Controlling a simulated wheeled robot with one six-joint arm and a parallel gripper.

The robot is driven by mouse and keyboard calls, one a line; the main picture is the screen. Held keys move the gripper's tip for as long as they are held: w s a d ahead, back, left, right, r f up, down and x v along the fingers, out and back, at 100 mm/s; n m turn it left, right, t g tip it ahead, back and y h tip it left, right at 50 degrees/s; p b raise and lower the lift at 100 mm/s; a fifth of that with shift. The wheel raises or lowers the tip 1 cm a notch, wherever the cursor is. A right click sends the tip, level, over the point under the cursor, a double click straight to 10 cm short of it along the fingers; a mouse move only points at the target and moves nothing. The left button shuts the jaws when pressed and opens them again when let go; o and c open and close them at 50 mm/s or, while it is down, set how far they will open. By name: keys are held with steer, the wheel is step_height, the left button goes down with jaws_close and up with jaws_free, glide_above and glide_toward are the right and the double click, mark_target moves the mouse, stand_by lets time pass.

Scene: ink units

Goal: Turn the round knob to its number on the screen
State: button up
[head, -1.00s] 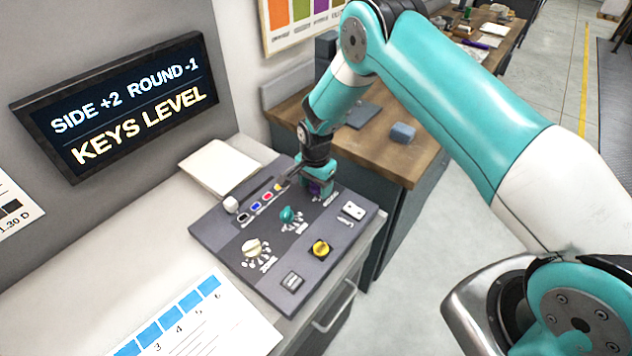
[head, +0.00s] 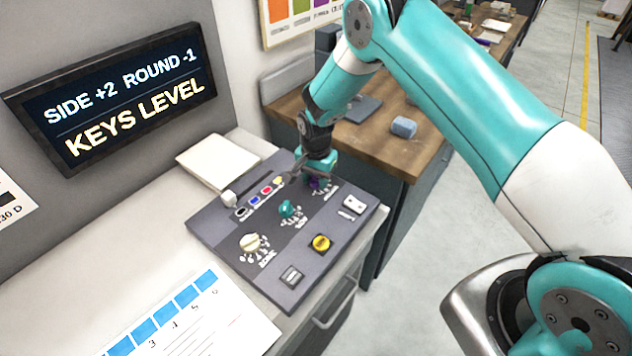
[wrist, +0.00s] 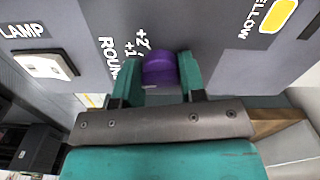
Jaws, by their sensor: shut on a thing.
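A purple round knob (wrist: 160,69) is on the grey panel (head: 222,232), next to the printed word ROUND. In the wrist view the knob sits between the two teal fingers of my gripper (wrist: 160,76), which is shut on it. Beside it I read +2 and +1; the other marks and the knob's pointer are hidden. In the head view my gripper (head: 317,178) is at the panel's far right part, and little of the purple knob shows. The screen (head: 125,95) reads SIDE +2, ROUND -1 and KEYS LEVEL.
A wooden bench (head: 372,150) stands behind on the right.

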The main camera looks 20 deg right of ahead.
mark_target(316, 177)
steer(key=shift+n+b, duration=1.2)
steer(key=shift+n, duration=0.5)
steer(key=o, duration=0.9)
steer(key=shift+r, duration=0.1)
steer(key=shift+r+b, duration=2.35)
steer(key=shift+r, duration=6.3)
